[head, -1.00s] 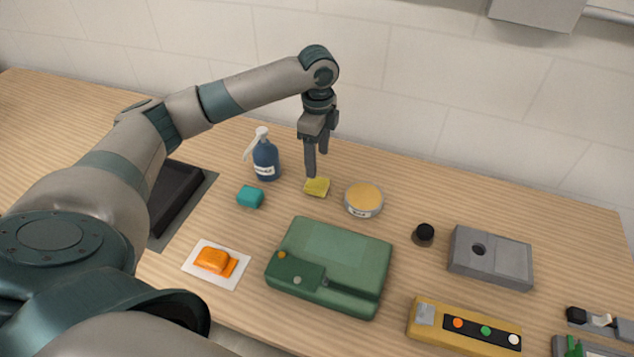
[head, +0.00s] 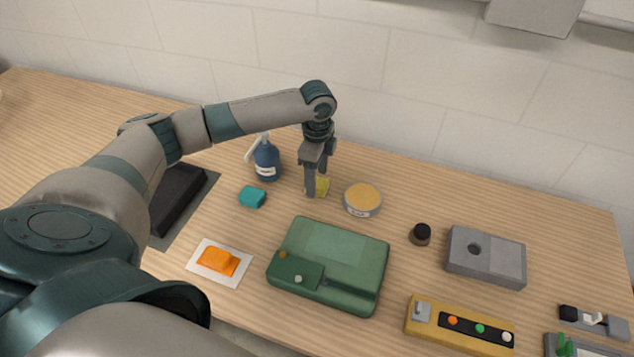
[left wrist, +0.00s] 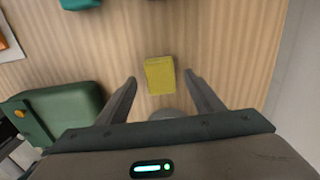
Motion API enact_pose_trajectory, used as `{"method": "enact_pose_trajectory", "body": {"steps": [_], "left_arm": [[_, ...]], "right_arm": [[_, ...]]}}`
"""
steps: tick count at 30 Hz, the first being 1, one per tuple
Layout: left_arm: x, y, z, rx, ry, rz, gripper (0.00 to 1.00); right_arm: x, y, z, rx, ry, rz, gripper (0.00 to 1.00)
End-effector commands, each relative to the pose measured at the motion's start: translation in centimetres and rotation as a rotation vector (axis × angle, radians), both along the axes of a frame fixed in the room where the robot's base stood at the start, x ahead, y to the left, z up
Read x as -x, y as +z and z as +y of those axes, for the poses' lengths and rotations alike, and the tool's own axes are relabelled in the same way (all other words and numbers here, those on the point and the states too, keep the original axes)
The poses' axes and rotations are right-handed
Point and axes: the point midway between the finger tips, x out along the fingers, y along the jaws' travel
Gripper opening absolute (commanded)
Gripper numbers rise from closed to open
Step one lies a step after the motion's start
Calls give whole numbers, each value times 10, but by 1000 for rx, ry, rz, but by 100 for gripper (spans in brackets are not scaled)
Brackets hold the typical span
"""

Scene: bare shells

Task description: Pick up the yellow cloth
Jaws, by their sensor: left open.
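The yellow cloth (head: 322,186) is a small folded square on the wooden table, between the blue bottle and the round tin. My left gripper (head: 316,187) points straight down at it, with its fingers at the cloth and partly hiding it. In the left wrist view the yellow cloth (left wrist: 160,75) lies between and just beyond the two fingertips of my open gripper (left wrist: 160,80), with a gap on each side. The fingers are empty. My right gripper is not in view.
A blue pump bottle (head: 267,161) and a teal block (head: 252,197) stand left of the cloth. A round tin (head: 362,199) is close on its right. A green case (head: 330,264) lies in front. A wall (head: 420,90) rises behind the table.

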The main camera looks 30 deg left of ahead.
Motion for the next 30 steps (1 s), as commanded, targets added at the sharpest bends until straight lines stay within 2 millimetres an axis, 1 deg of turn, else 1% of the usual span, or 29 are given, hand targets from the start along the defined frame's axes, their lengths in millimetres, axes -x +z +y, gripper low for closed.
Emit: {"method": "enact_pose_trajectory", "body": {"steps": [1,3,6,20,21,26,27,30], "left_arm": [[0,-5,0,-1,1,1,61],[0,-12,0,-1,1,2,61],[0,-19,0,0,-1,0,61],[0,-20,0,0,-1,-2,61],[0,-20,0,0,-1,-2,59],[0,-20,0,0,-1,-2,20],[0,-20,0,0,-1,-1,17],[0,-20,0,0,-1,-2,17]], "right_arm": [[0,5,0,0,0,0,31],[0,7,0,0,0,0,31],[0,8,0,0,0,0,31],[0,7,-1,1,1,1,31],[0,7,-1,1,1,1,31],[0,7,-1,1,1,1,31],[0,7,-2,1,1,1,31],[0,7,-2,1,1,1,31]]}}
